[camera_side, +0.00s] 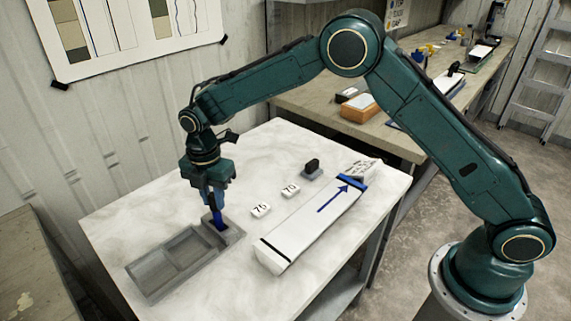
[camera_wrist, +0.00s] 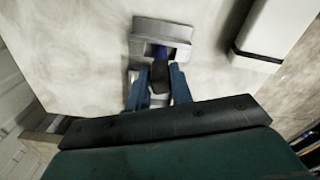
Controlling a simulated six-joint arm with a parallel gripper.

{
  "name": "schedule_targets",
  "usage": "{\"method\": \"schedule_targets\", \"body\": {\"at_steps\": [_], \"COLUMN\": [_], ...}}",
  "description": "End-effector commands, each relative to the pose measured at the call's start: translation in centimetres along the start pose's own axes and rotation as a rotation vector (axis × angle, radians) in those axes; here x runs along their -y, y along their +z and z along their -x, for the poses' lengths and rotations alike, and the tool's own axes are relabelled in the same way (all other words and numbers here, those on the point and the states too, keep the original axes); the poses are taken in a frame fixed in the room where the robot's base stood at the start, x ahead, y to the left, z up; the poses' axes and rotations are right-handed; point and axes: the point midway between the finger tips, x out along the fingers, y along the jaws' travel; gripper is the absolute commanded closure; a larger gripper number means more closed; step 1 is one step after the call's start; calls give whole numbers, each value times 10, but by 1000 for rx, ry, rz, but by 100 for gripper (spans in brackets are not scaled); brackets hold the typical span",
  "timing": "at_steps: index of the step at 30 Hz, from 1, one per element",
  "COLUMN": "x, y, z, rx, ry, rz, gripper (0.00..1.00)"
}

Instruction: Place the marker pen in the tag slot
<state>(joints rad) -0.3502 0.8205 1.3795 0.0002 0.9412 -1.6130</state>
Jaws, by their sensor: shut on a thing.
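The marker pen (camera_side: 218,219) is dark blue and roughly upright below my gripper (camera_side: 213,200). In the wrist view, its dark end (camera_wrist: 159,78) lies between my two blue fingers (camera_wrist: 158,84), which are shut on it. The pen's lower blue part (camera_wrist: 161,53) is at the small slot (camera_side: 236,233) at the right end of the grey tray. This grey slot piece also shows in the wrist view (camera_wrist: 161,30). The pen's lower tip is hidden, so I cannot tell how deep it is or whether it touches the slot floor.
The grey tray's larger compartments (camera_side: 151,272) look empty. Two white tags, 76 (camera_side: 261,210) and 70 (camera_side: 291,190), lie on the pale table (camera_side: 120,222). A black block (camera_side: 312,165) sits on a small grey base. A long white core liner (camera_side: 300,232) with a blue arrow lies to the right.

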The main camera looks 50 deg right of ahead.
Motion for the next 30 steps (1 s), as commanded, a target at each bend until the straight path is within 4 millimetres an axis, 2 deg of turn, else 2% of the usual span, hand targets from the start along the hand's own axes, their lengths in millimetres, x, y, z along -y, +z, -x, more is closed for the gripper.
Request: {"method": "schedule_targets", "body": {"at_steps": [10,11,14,24,30], "x": [0,0,0,0,0], "y": [0,0,0,0,0], "z": [-3,-3,-3,-2,8], "rx": [0,0,0,0,0], "ry": [0,0,0,0,1], "rz": [0,0,0,0,0], "gripper": [100,74,56,56,56]}}
